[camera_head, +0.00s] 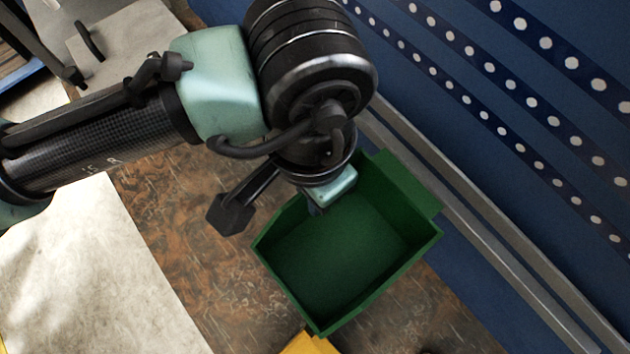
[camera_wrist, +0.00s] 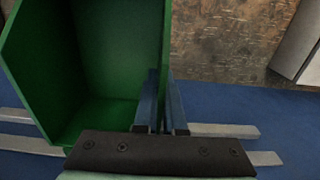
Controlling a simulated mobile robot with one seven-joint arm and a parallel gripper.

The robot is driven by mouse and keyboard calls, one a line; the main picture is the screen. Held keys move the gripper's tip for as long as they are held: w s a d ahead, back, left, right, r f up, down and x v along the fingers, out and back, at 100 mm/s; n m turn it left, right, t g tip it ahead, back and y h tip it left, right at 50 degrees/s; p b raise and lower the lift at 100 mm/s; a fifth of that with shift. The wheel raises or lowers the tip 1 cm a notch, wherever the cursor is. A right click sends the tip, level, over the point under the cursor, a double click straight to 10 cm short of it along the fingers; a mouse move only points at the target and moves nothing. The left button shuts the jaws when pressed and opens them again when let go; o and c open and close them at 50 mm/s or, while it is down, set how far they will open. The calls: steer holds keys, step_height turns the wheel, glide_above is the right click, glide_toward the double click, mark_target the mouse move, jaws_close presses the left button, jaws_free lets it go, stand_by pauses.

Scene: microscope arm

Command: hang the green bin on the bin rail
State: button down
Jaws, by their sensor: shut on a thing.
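The green bin (camera_head: 350,245) is open at the top and held tilted beside the blue wall panel. My gripper (camera_head: 316,208) is shut on a side wall of the bin. In the wrist view, the two blue fingers (camera_wrist: 161,108) close at the wall edge of the bin (camera_wrist: 105,50). The bin rail (camera_head: 500,255) is a grey metal strip along the panel's lower part. The bin's back edge is close to it in the head view; I cannot tell if they touch. Grey rail strips also show in the wrist view (camera_wrist: 235,131), partly hidden behind the bin and gripper.
The blue panel (camera_head: 470,45) has rows of white-looking holes above the rail. A worn brown bench top (camera_head: 165,225) lies below the bin. A pale sheet (camera_head: 85,275) is at lower left, and part of a yellow object (camera_head: 308,344) shows under the bin's front.

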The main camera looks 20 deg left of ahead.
mark_target(360, 167)
steer(key=shift+w+d+b, duration=0.15)
steer(key=shift+w+d, duration=0.65)
steer(key=shift+w, duration=0.3)
steer(key=shift+w+d+b, duration=0.1)
steer(key=shift+w+d, duration=0.75)
steer(key=shift+w, duration=0.25)
steer(key=shift+w+d+b, duration=0.15)
steer(key=shift+w+d, duration=0.65)
steer(key=shift+w, duration=0.3)
steer(key=shift+f+b, duration=0.75)
steer(key=shift+f, duration=0.45)
steer(key=c, duration=0.9)
jaws_free()
